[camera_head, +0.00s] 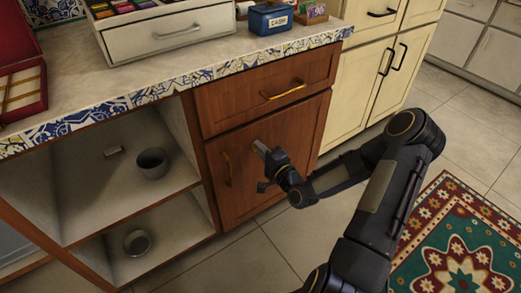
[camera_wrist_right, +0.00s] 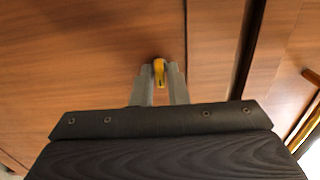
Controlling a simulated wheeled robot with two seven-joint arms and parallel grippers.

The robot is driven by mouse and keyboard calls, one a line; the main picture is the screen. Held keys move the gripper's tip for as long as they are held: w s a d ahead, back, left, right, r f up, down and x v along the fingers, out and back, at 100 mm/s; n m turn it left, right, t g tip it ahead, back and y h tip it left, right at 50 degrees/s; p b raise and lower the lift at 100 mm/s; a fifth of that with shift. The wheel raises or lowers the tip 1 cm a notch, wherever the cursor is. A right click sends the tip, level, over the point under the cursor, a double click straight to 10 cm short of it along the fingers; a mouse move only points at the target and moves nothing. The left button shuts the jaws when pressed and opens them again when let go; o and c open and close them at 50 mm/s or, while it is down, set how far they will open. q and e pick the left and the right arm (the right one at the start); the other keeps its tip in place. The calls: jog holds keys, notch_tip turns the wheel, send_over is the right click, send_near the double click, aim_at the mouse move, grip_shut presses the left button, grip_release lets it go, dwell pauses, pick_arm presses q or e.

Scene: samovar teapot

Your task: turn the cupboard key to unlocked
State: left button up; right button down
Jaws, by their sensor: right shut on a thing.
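The wooden cupboard door (camera_head: 290,135) below the counter is closed, with a brass handle (camera_head: 227,168) on its left side. My right gripper (camera_head: 258,147) is at the upper part of this door. In the right wrist view, the right gripper (camera_wrist_right: 159,80) is shut on a small yellow key (camera_wrist_right: 159,68) at the door face. The key's lock end is hidden, and I cannot tell which way the lock is set. My left gripper is not in view.
A wooden drawer (camera_head: 235,100) with a brass handle is above the door. Open shelves at left hold a grey cup (camera_head: 152,163) and a round metal item (camera_head: 137,243). A blue cash box (camera_head: 270,18) stands on the counter. A patterned rug (camera_head: 455,245) lies on the floor at right.

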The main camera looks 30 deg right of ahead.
jog(key=c, duration=1.6)
grip_release()
jog(key=shift+o, duration=0.2)
jog(key=s+p, duration=0.1)
jog(key=s, duration=0.6)
jog(key=shift+s+d+p, duration=0.3)
jog(key=shift+s+d, duration=0.05)
jog(key=shift+s, duration=0.05)
